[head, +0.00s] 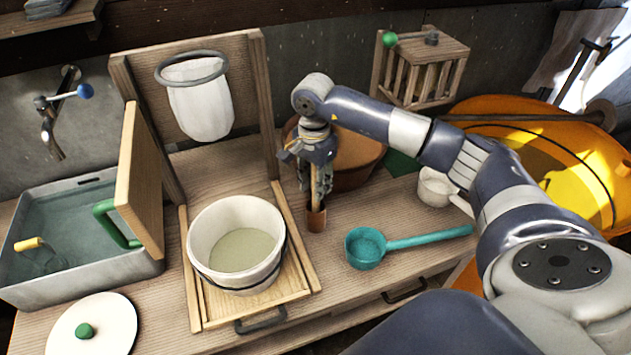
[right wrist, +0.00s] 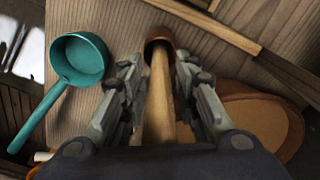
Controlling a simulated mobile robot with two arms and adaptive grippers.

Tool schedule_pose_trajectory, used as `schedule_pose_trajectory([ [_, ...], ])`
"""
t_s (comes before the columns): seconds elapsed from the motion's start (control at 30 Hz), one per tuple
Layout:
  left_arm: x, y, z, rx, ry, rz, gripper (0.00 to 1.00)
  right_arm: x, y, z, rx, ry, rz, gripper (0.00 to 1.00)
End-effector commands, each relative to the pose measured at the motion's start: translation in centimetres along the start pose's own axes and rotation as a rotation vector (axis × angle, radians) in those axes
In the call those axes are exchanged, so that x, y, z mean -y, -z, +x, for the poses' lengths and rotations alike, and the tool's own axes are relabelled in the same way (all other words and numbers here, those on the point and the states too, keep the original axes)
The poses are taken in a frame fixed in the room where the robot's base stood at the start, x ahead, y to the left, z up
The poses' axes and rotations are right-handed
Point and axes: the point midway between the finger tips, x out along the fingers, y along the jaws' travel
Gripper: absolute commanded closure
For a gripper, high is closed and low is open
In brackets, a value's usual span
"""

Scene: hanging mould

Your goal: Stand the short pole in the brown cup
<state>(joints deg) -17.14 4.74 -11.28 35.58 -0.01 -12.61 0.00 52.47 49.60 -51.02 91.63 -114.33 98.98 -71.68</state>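The brown cup (head: 316,219) stands on the wooden worktop, and it also shows in the right wrist view (right wrist: 158,41). The short wooden pole (right wrist: 160,95) has its far end inside the cup's mouth. In the head view the pole is largely hidden by my gripper. My right gripper (head: 320,190) points down just above the cup. In the right wrist view its fingers (right wrist: 158,68) are spread on both sides of the pole, with gaps showing between them and the wood. My left gripper is out of view.
A turquoise ladle (head: 365,249) lies right of the cup. A white bucket (head: 237,245) stands on a slatted wooden tray to the left. A large brown pot (head: 354,155) is behind my gripper, and a pale small pot (head: 436,187) stands right of it.

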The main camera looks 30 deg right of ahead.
Motion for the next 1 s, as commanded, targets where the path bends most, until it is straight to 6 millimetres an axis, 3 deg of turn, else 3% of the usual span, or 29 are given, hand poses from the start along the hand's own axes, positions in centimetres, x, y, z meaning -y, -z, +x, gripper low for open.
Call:
schedule_pose_trajectory([
  [0.4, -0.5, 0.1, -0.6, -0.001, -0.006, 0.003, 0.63, 0.0, 0.0, -0.6, 0.0, 0.0, 0.0, 0.64],
  [0.47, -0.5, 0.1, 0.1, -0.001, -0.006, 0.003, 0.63, 0.1, 0.1, -1.0, -0.001, 0.003, 0.0, 0.64],
  [0.8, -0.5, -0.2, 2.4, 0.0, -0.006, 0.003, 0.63, 0.1, 0.1, -8.1, -0.002, 0.006, 0.0, 0.64],
  [1.0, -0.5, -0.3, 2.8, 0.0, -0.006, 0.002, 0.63, 0.1, 0.0, -11.1, -0.001, 0.002, 0.001, 0.64],
])
